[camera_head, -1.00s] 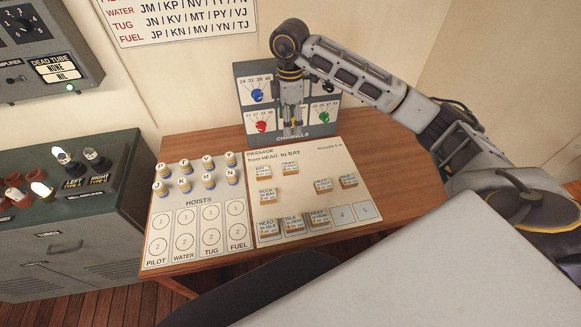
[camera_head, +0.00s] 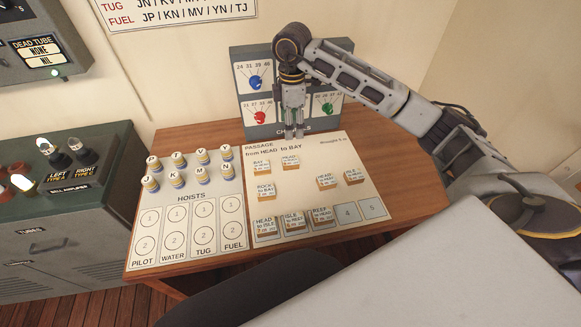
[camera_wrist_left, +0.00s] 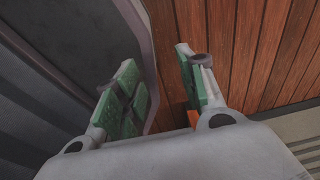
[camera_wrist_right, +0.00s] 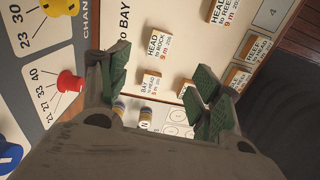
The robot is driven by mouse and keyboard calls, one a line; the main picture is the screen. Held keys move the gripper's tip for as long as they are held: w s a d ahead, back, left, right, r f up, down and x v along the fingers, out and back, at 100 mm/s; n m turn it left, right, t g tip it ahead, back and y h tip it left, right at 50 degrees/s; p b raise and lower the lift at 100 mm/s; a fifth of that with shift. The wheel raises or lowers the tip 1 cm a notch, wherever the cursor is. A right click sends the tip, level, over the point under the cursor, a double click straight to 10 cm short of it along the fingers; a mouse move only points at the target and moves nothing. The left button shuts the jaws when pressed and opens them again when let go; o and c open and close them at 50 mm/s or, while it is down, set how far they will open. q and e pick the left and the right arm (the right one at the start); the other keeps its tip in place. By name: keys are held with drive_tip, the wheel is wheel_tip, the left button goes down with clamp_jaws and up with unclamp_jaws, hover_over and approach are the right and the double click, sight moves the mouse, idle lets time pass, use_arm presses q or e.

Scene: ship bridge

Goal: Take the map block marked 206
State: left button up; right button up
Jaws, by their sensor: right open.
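Several small map blocks with white printed tops lie on the passage board (camera_head: 300,190) on the table. A HEAD to ROCK block (camera_wrist_right: 158,45) shows in the right wrist view, with a red 9 m and a number starting 20; its last digit is too blurred to read. A BAY block (camera_wrist_right: 150,80) lies lower, between the fingers in the picture. My right gripper (camera_head: 294,133) is open and empty, above the board's back edge, just behind the back HEAD block (camera_head: 290,161). My left gripper (camera_wrist_left: 160,80) is open and empty, away from the table.
Three blocks, including HEAD to ISLE (camera_head: 265,227), fill the front slots; slots 4 (camera_head: 347,212) and 5 (camera_head: 373,208) are bare. A channels panel (camera_head: 245,120) with coloured knobs stands close behind my right gripper. Several lettered pegs (camera_head: 178,161) stand on the hoists board (camera_head: 190,255) at left.

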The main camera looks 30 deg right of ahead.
drive_tip(key=shift+f+b, duration=0.35)
drive_tip(key=shift+f, duration=0.25)
hover_over(290, 160)
drive_tip(key=f, duration=0.8)
drive_tip(key=shift+d, duration=0.25)
drive_tip(key=shift+f, duration=0.3)
drive_tip(key=shift+p, duration=0.3)
drive_tip(key=shift+a+f+p, duration=0.15)
drive_tip(key=shift+f+p, duration=0.25)
drive_tip(key=shift+f, duration=2.2)
drive_tip(key=c, duration=1)
